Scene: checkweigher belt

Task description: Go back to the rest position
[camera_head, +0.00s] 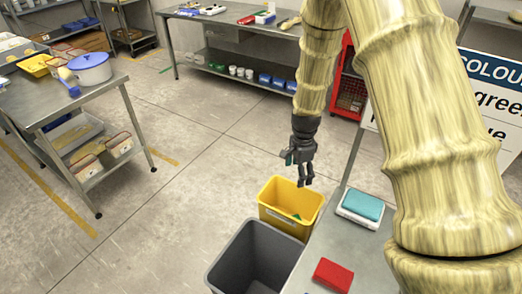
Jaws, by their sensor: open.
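My gripper (300,170) hangs at the end of my arm in the middle of the head view, fingers pointing down and apart. Nothing shows between the fingers. It appears above the yellow bin (269,209), close to the bin's far rim in the picture. A small green item (296,216) lies inside the yellow bin.
A grey bin (222,262) stands in front of the yellow one. The metal table (313,253) at right bears a red block (333,275) and a teal block (363,205) on a white scale (352,218). A steel table (40,105) stands left; floor between is clear.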

